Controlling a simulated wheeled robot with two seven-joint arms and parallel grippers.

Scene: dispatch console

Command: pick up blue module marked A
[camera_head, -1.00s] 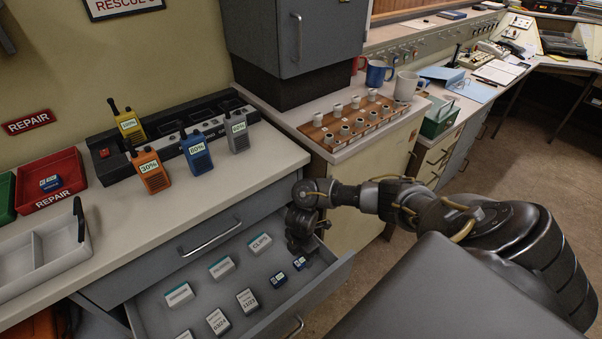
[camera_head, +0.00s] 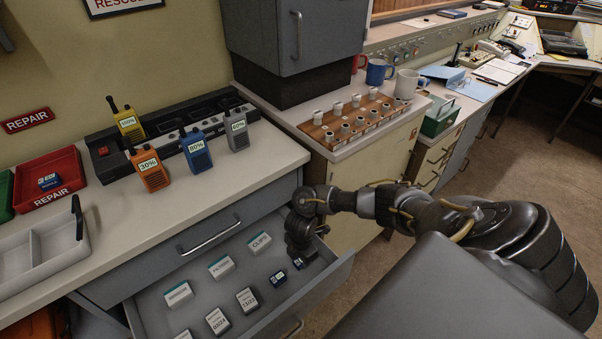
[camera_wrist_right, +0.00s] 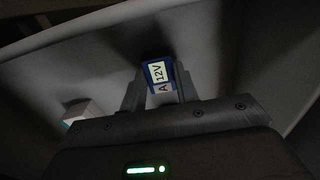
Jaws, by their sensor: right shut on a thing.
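A blue module with a white label reading 12V and A (camera_wrist_right: 157,72) sits between the two fingers of my right gripper (camera_wrist_right: 158,90) in the right wrist view. My right gripper is shut on it, inside the open drawer (camera_head: 215,305). In the head view my right gripper (camera_head: 300,262) points down into the drawer's right part and covers most of that module. My left gripper does not show.
Several white boxes, such as the CLIPS box (camera_head: 259,243), lie in the drawer left of the gripper. The drawer's front edge (camera_head: 325,282) is close by. On the counter stand a red repair tray (camera_head: 70,190) holding a blue module, several radios and a charger (camera_head: 105,160).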

